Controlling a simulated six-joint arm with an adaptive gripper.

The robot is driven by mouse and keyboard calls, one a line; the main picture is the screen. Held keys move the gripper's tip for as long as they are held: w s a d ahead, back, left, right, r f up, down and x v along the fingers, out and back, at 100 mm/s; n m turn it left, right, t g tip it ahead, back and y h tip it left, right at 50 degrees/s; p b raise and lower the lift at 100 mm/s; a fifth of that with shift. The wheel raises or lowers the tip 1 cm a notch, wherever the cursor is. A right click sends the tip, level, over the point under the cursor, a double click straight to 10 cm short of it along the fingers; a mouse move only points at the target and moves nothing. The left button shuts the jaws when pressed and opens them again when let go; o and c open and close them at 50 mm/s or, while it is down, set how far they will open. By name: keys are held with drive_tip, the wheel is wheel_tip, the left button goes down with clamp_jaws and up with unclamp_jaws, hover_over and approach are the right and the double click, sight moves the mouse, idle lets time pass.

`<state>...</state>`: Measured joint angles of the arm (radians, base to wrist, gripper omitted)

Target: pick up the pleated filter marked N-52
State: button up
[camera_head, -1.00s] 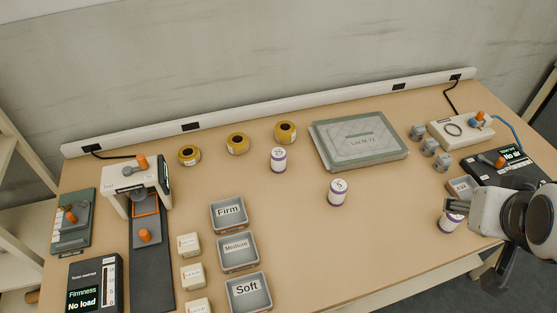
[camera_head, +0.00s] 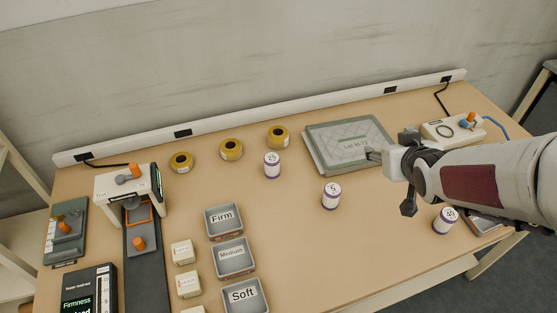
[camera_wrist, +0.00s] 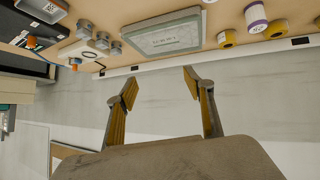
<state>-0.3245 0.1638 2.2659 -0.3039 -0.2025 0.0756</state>
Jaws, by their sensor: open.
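No pleated filter clearly marked N-52 shows in either view. A flat, grey-green packet or case (camera_head: 345,131) lies at the back right of the table; its label seems to begin with "Lot", but the rest is too small to read surely. It also shows in the wrist view (camera_wrist: 165,48), upside down. My gripper (camera_head: 373,155) is above the table by this packet's right front edge, apparently touching nothing. In the wrist view my gripper (camera_wrist: 160,84) has its two fingers spread with nothing between them.
White rolls marked 25 (camera_head: 272,166), 5 (camera_head: 331,197) and 40 (camera_head: 445,221) stand on the table. Yellow rolls (camera_head: 231,150) line the back. Trays marked Firm (camera_head: 223,222), Medium (camera_head: 233,258) and Soft (camera_head: 244,296) stand in front, left of clear table. A wall rail (camera_head: 290,113) runs behind.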

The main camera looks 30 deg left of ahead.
drive_tip(key=w+a+f+n+y, duration=0.1)
drive_tip(key=a+f+y, duration=0.1)
drive_tip(key=a+f, duration=0.3)
drive_tip(key=w+a+f+n+y, duration=0.1)
drive_tip(key=a+f+n+y, duration=0.15)
drive_tip(key=a, duration=0.55)
drive_tip(key=n+g+y, duration=0.1)
drive_tip(key=g+y, duration=0.1)
drive_tip(key=y, duration=0.1)
approach(276, 165)
drive_tip(key=w, duration=0.1)
drive_tip(key=w+a, duration=0.2)
drive_tip(key=shift+w+a+f, duration=0.15)
drive_tip(key=shift+a+f, duration=0.1)
drive_tip(key=shift+f, duration=0.05)
drive_tip(key=shift+s+a+f, duration=0.3)
drive_tip(key=shift+a, duration=0.05)
drive_tip(key=shift+a, duration=0.1)
drive_tip(key=shift+x, duration=1.25)
drive_tip(key=shift+f, duration=0.1)
drive_tip(key=shift+x, duration=2.55)
drive_tip(key=shift+s+a+f, duration=0.1)
drive_tip(key=shift+s, duration=0.1)
drive_tip(key=shift+c, duration=0.3)
